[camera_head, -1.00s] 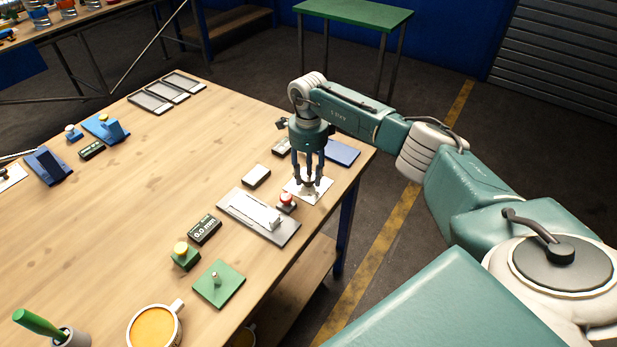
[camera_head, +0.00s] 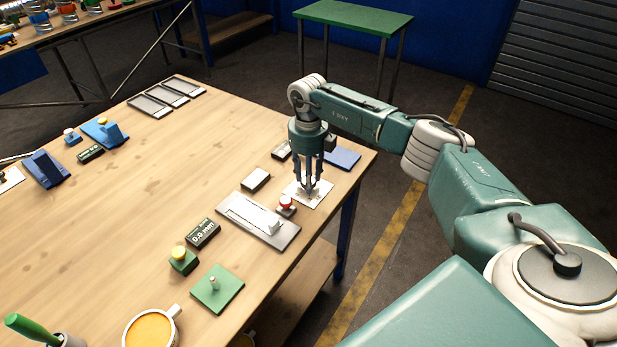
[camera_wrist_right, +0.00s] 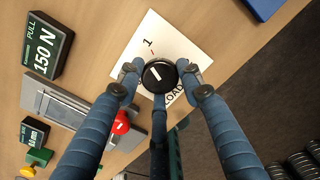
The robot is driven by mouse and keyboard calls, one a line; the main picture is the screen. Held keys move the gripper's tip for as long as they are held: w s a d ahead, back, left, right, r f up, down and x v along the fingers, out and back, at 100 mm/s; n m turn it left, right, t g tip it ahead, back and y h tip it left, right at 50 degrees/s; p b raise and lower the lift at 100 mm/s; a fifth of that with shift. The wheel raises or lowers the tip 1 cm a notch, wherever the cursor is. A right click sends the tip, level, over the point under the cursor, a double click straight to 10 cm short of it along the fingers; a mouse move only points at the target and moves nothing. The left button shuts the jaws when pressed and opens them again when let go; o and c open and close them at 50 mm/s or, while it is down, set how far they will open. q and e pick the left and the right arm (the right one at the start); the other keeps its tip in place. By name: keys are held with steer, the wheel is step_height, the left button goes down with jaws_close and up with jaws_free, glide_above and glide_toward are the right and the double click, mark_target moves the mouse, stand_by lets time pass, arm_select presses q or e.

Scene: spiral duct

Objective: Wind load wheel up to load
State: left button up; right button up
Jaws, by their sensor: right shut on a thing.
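The load wheel (camera_wrist_right: 158,74) is a round black knob with a white mark on its top. It stands on a white plate (camera_wrist_right: 190,45) printed with "LOAD" and a "1". My right gripper (camera_wrist_right: 160,80) points straight down with its fingers closed around the knob's rim. In the head view my right gripper (camera_head: 307,186) is over the white plate (camera_head: 322,192) near the table's right edge, and its fingers largely hide the wheel. A dark display (camera_wrist_right: 48,50) beside it reads "PULL 150 N". My left gripper is not in view.
A red button (camera_head: 286,203) stands close to the gripper, beside a grey plate with a slide (camera_head: 240,212). A display (camera_head: 203,233) reads 0.0 mm. A yellow-topped green block (camera_head: 183,258), a green plate (camera_head: 218,290) and an orange-filled mug (camera_head: 150,327) are nearer.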

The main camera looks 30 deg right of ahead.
steer(key=m, duration=0.3)
steer(key=shift+w+r+m, duration=0.1)
steer(key=shift+r+m, duration=0.05)
steer(key=shift+m, duration=0.25)
steer(key=m+p, duration=0.1)
steer(key=m, duration=0.2)
steer(key=shift+m, duration=0.3)
steer(key=m+p, duration=0.1)
steer(key=m, duration=0.2)
steer(key=shift+m, duration=0.4)
steer(key=m+p, duration=0.1)
steer(key=m, duration=0.2)
steer(key=shift+m, duration=0.3)
steer(key=m+p, duration=0.3)
steer(key=m, duration=0.3)
steer(key=shift+r, duration=0.15)
steer(key=m+p, duration=0.3)
steer(key=m, duration=0.2)
steer(key=shift+d, duration=0.1)
steer(key=shift+m+p, duration=0.75)
steer(key=shift+m, duration=0.45)
